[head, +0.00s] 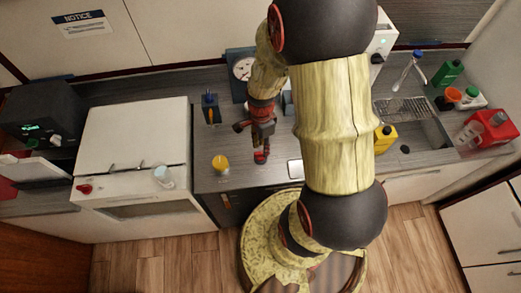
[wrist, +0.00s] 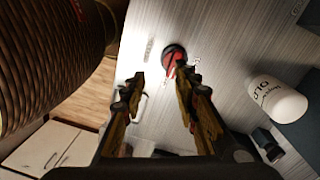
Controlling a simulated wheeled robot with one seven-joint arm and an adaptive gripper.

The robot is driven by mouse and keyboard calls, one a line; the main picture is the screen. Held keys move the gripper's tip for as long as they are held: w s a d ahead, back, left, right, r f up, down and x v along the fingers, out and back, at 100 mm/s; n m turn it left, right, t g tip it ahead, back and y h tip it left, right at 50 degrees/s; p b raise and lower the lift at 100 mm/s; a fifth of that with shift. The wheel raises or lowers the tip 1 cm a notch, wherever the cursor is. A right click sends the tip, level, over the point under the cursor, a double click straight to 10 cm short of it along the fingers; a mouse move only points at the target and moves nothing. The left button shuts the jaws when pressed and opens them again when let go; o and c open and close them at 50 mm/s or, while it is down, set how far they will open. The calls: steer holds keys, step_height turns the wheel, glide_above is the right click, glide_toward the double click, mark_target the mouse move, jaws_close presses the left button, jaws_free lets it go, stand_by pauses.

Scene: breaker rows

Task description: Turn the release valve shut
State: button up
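A round red-and-black knob, which looks like the release valve (wrist: 172,55), sits on the grey counter in the wrist view, with small white marks beside it. It also shows in the head view (head: 260,157), just in front of my gripper (head: 256,132). In the wrist view my gripper (wrist: 160,76) is open, its two fingers apart with nothing between them. The knob lies beyond the fingertips, nearer the right finger, whose tip overlaps its lower edge in the picture. I cannot tell whether they touch. The valve's setting is not readable.
A white printed cup (wrist: 278,102) lies right of my fingers. A white appliance (head: 135,135) borders the left.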

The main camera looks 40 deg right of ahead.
mark_target(261, 152)
steer(key=shift+w+d+r+m+t, duration=0.1)
steer(key=shift+w+d+m+t, duration=0.2)
steer(key=shift+w+m, duration=0.45)
steer(key=shift+w+d+m, duration=0.15)
steer(key=shift+w+m, duration=0.05)
steer(key=shift+m, duration=0.95)
steer(key=shift+f+b, duration=0.45)
steer(key=shift+f, duration=3.45)
steer(key=shift+c, duration=0.7)
jaws_close()
